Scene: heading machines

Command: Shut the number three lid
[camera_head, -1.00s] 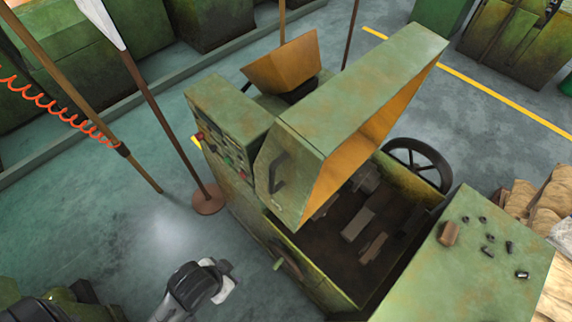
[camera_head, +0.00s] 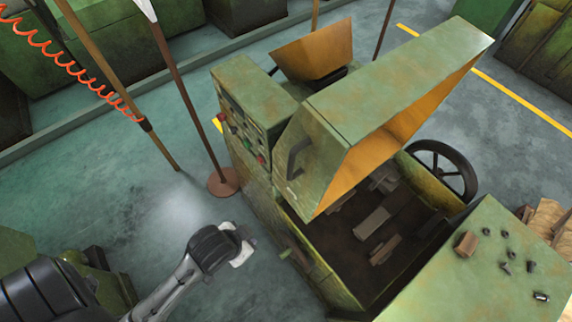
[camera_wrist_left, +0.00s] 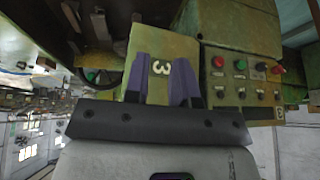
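The machine's lid (camera_head: 385,90) is raised and tilted open, green outside and orange inside. A dark handle (camera_head: 299,158) is on its near left face. In the left wrist view a green panel with a pale figure 3 (camera_wrist_left: 161,67), seen turned, shows beyond my fingers; it looks like the lid's end. My left gripper (camera_head: 243,246) is left of and below the lid, apart from the machine front. In the left wrist view its two purple fingers (camera_wrist_left: 162,78) stand apart with nothing between them. My right gripper is not in view.
A control box with buttons (camera_head: 245,118) stands left of the lid. The open machine bay (camera_head: 325,225) holds blocks, with a handwheel (camera_head: 445,168) behind. A green top with small parts (camera_head: 480,270) is at right. A pole on a round base (camera_head: 224,182) stands on the floor at left.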

